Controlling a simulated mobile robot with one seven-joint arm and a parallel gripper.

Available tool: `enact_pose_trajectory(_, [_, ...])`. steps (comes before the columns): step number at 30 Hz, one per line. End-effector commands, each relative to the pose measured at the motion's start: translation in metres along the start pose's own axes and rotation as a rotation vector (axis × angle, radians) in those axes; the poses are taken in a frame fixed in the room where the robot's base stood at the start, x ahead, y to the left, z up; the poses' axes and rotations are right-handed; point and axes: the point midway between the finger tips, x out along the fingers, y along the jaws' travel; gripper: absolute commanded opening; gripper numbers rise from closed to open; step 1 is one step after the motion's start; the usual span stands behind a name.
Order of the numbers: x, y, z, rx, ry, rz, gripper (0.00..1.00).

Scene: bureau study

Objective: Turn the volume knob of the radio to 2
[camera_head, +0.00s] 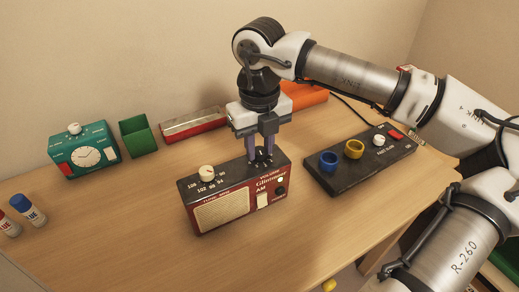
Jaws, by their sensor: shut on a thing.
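The radio (223,209) stands on the wooden desk, dark red with a cream speaker grille and a black top. A white tuning knob (207,172) with numbers around it is on the left of its top. My gripper (262,154) points straight down over the right part of the top, with its fingers shut around the volume knob. The fingers hide most of that knob, and I cannot read its setting. Some small white scale marks show beside the fingers.
A black panel (330,184) with blue and yellow rings stands close on the right. Two glue sticks (28,210) are at left. The front desk is clear.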

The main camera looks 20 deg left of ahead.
Motion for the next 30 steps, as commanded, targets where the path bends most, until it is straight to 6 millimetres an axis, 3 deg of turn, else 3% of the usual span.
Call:
enact_pose_trajectory(12, [0.0007,0.0004,-0.0001,-0.176,0.001,0.001,0.03])
enact_pose_trajectory(28, [0.0002,0.0003,-0.0001,-0.197,0.001,0.0,0.03])
enact_pose_trajectory(29, [0.0002,0.0003,-0.0001,-0.197,0.001,0.0,0.28])
enact_pose_trajectory(30, [0.0002,0.0003,-0.0001,-0.197,0.001,0.0,0.34])
